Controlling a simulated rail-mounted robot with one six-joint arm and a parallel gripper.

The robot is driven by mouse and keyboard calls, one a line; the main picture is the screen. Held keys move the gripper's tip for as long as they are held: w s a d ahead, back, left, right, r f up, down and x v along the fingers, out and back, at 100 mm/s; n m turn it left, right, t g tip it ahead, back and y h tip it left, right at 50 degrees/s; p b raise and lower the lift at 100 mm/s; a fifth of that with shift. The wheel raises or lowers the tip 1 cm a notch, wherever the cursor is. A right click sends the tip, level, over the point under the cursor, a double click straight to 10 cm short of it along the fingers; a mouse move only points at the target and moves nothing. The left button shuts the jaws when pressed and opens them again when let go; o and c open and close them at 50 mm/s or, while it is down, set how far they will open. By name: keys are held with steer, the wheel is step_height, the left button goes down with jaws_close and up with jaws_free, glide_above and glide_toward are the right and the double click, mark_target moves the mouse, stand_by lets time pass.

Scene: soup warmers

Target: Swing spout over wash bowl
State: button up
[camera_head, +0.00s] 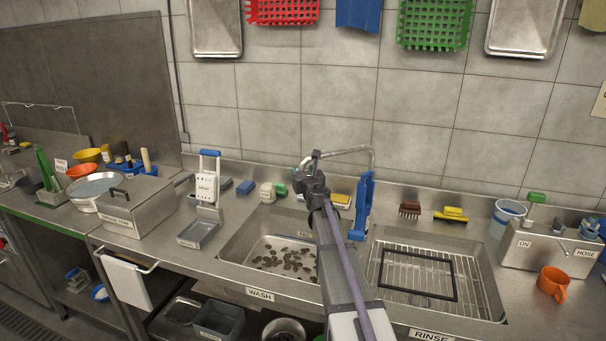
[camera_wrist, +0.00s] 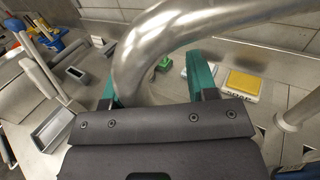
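The steel spout (camera_head: 350,151) arches left from behind the blue upright piece between the two basins. Its free end is at my gripper (camera_head: 311,170), in the picture above the back right of the wash bowl (camera_head: 240,246); exact overlap cannot be told. In the wrist view the curved spout (camera_wrist: 155,40) passes down between the teal fingers of my gripper (camera_wrist: 153,85). It lies close to the left finger, with a gap on the right, so the fingers are open around it. Its lower end is hidden behind the gripper body. Brown bits lie in the wash bowl.
The rinse basin (camera_head: 486,285) with a wire rack and black frame is to the right. A blue upright piece (camera_head: 364,205) stands between the basins. An orange mug (camera_head: 553,282) stands far right.

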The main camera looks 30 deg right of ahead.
steer(key=v, duration=1)
steer(key=shift+s, duration=0.4)
steer(key=shift+a, duration=0.1)
